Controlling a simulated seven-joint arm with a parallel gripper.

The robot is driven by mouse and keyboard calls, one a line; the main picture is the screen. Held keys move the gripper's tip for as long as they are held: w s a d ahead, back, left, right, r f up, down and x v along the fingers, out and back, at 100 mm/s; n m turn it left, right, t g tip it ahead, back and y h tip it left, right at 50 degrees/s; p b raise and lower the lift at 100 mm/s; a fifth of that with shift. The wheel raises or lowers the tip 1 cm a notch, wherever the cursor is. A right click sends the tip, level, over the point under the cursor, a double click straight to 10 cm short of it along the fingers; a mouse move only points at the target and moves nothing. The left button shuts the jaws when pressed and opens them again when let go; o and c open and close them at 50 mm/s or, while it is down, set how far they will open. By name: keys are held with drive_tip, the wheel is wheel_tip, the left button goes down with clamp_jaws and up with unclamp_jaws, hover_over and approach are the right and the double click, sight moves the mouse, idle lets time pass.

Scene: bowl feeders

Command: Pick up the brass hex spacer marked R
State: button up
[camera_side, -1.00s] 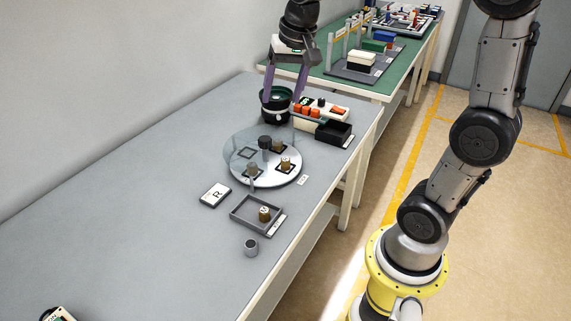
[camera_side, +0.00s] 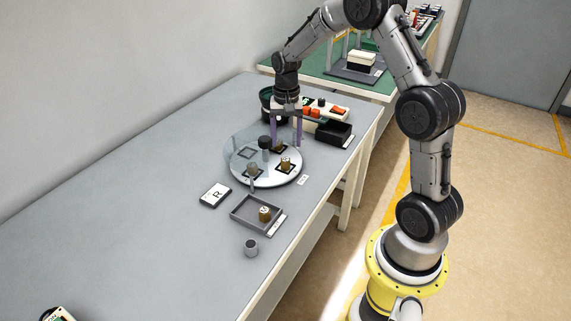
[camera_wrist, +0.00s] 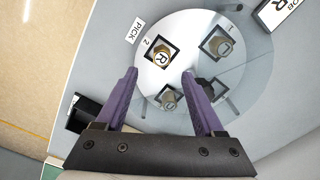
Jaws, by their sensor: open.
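The brass hex spacer marked R (camera_wrist: 162,58) stands in a square nest numbered 2 on the white round disc (camera_wrist: 143,80), beside the PICK label. In the side view the spacer by that label (camera_side: 285,163) stands upright near the disc's right edge. My gripper (camera_wrist: 160,72) is open and empty, with its purple fingers pointing down. In the side view my gripper (camera_side: 286,145) hangs over the back of the disc, behind that spacer. In the wrist view the R spacer shows just beyond the fingertips, not between the fingers.
A greyish spacer (camera_wrist: 220,46) stands in nest 1, seemingly under a clear cover. Another spacer (camera_wrist: 168,100) appears between my fingers in the wrist view. A grey tray (camera_side: 236,213) holds one spacer. A black bin (camera_side: 334,132) is behind right.

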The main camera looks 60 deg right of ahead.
sight(285, 159)
drive_tip(key=shift+a+f, duration=0.15)
drive_tip(key=shift+f, duration=1.45)
drive_tip(key=shift+a+f, duration=0.15)
drive_tip(key=shift+f, duration=1.4)
clamp_jaws()
drive_tip(key=shift+r, duration=0.1)
